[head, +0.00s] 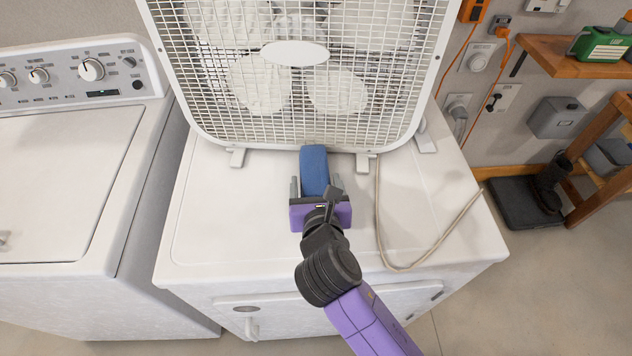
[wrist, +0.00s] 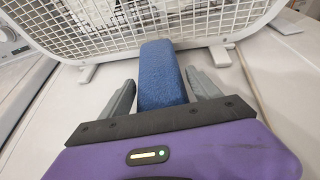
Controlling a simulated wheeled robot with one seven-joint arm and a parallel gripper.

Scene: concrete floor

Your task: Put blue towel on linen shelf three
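The blue towel (head: 314,171) is a folded, narrow block on top of the white dryer-like machine (head: 230,220), just in front of the box fan. In the wrist view the towel (wrist: 160,75) runs away from me between the two grey fingers. My gripper (head: 315,188) is over the machine top, with one finger on each side of the towel. In the wrist view my gripper (wrist: 162,95) is open, with a visible gap between each finger and the towel. The near end of the towel is hidden by the gripper body. No linen shelf can be identified.
A white box fan (head: 295,53) stands at the back of the machine top, close to the towel's far end. Its cord (head: 378,225) loops across the right side. A washer (head: 60,190) stands left. A wooden wall shelf (head: 560,60) is at upper right.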

